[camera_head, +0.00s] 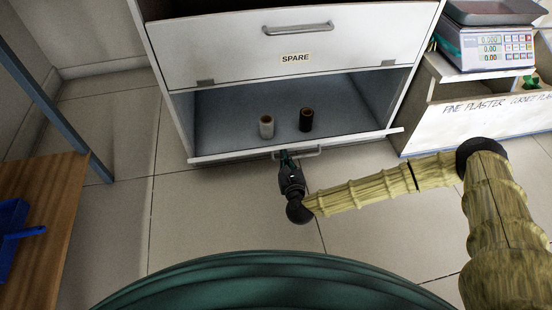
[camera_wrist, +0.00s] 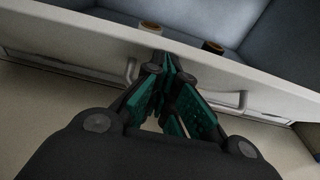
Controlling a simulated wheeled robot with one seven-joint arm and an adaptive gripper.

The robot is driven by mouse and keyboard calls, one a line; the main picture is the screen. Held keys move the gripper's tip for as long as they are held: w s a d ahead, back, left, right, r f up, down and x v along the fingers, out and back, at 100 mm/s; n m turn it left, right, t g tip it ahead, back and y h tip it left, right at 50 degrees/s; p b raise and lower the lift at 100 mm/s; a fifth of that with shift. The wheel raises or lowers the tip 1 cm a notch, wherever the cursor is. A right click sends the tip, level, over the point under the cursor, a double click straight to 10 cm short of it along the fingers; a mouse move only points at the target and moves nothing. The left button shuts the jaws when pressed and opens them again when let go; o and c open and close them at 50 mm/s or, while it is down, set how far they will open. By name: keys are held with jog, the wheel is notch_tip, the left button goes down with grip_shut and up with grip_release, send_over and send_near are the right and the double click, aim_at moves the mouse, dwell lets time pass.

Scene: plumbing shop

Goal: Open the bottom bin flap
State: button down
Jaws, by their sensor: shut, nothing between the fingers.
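The bottom bin flap (camera_head: 230,154) shows as a white strip along the front of the lower opening, its inside open to view. Its grey handle (camera_head: 312,153) is at the lower front; in the wrist view the handle ends (camera_wrist: 131,70) show on both sides of my fingers. My gripper (camera_head: 285,155) is at the middle of the flap's front edge, by the handle. In the wrist view my gripper (camera_wrist: 162,62) has its green-padded fingertips together, overlapping the white edge. I cannot tell whether they touch it. My fingers hide the handle's middle.
A dark roll (camera_head: 306,119) and a pale roll (camera_head: 266,127) stand inside the bin. Above is a closed flap labelled SPARE (camera_head: 200,60). A scale (camera_head: 487,45) stands at right, a wooden table (camera_head: 45,235) at left. The tiled floor (camera_head: 200,220) in front is clear.

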dwell(0.3)
jog(key=f+p+v, duration=0.2)
jog(key=p+v, duration=0.1)
jog(key=v, duration=1)
jog(key=shift+f, duration=0.4)
jog(key=shift+s, duration=0.1)
